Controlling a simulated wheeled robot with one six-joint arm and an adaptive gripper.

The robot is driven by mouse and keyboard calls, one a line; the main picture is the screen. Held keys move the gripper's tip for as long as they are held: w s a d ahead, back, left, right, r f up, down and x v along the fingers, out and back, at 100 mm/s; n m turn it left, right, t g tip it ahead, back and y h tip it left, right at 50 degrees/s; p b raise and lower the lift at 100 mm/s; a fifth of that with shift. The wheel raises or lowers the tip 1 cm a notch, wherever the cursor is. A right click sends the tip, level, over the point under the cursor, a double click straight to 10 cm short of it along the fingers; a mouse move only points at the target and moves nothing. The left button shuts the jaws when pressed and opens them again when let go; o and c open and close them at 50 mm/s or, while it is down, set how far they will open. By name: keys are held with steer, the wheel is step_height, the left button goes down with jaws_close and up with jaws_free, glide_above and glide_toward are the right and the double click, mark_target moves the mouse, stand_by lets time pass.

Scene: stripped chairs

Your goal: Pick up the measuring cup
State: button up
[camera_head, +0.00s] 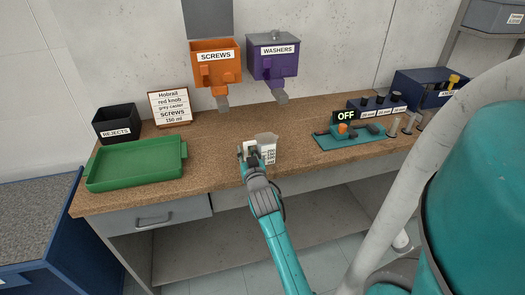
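The measuring cup (268,149) is a small pale grey cup with dark graduation marks on its side. It stands upright on the brown workbench (215,165), near the middle of the bench top. My gripper (250,152) is at the end of the teal arm, reaching in from below, right at the cup's left side. The gripper overlaps the cup's left edge in this view, and its fingertips are small and partly hidden. I cannot tell whether the fingers touch the cup or how far apart they are.
A green tray (137,183), a black rejects bin (115,137) and a sign (169,107) stand left. Orange screws (216,75) and purple washers (273,63) dispensers hang on the wall. A teal fixture (350,142) marked OFF and a blue bin (432,98) sit right.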

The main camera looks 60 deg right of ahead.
steer(key=shift+w+d, duration=0.25)
steer(key=shift+d, duration=0.05)
jaws_close()
steer(key=shift+r, duration=0.2)
steer(key=shift+r, duration=4.8)
